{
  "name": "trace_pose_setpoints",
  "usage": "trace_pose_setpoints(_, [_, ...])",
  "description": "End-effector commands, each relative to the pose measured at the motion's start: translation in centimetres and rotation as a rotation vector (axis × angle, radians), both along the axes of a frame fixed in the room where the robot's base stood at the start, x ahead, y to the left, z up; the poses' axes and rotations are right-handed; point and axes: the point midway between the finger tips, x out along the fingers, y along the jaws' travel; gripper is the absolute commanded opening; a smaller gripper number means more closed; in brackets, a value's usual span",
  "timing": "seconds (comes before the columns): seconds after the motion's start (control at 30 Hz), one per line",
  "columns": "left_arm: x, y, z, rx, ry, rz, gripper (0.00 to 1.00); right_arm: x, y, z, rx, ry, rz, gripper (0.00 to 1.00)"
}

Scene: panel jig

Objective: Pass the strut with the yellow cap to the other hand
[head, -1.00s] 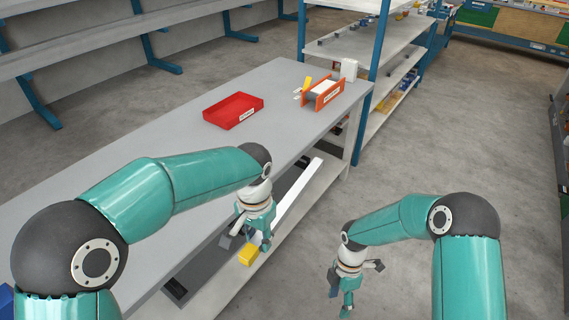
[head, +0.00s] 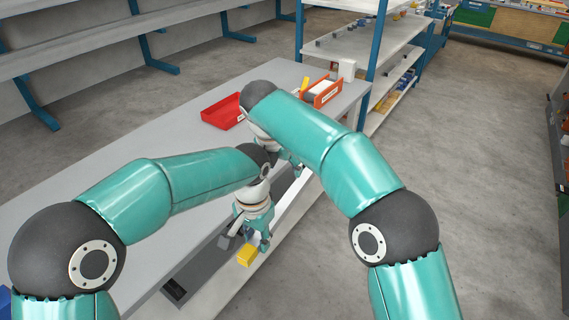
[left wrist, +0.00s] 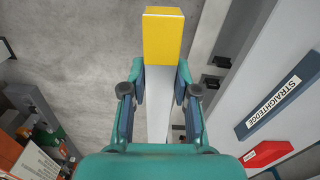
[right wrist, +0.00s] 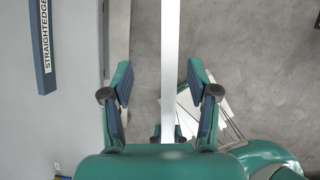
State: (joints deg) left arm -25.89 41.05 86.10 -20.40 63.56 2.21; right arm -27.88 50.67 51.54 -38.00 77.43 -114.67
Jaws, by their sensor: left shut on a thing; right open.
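The strut is a long white bar (left wrist: 157,108) with a yellow cap (left wrist: 163,38) on one end. My left gripper (head: 247,240) is shut on the strut near the cap; the cap (head: 247,255) sticks out past its fingers, beside the table's front edge. My right gripper (right wrist: 159,88) is open, with the white bar (right wrist: 170,50) running between its spread fingers, nearer the right one; I cannot tell whether they touch. In the head view my right arm hides much of that gripper and the far part of the strut.
A grey table (head: 110,215) holds a red bin (head: 222,113) and an orange bin (head: 322,92) at the back. A blue bar marked STRAIGHTEDGE (left wrist: 275,95) lies nearby. A blue-framed shelf (head: 376,60) stands behind. Floor on the right is clear.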

Motion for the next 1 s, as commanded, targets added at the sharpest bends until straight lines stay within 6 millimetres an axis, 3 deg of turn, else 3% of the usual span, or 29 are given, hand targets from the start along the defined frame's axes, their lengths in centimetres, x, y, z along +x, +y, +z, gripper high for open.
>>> trace_pose_setpoints(0.17, [0.0, 0.0, 0.0, -0.001, -0.002, 0.000, 0.00, 0.5, -0.2, -1.5, -0.001, 0.002, 0.001, 0.59])
trace_pose_setpoints(0.63, [0.0, -0.1, 0.1, -0.001, -0.002, 0.000, 0.00, 3.0, -1.9, -9.0, 0.000, 0.004, 0.000, 0.59])
trace_pose_setpoints(1.0, [0.0, -0.1, 0.1, -0.002, -0.002, -0.002, 0.00, 3.8, -2.3, -11.0, 0.001, 0.001, 0.001, 0.59])
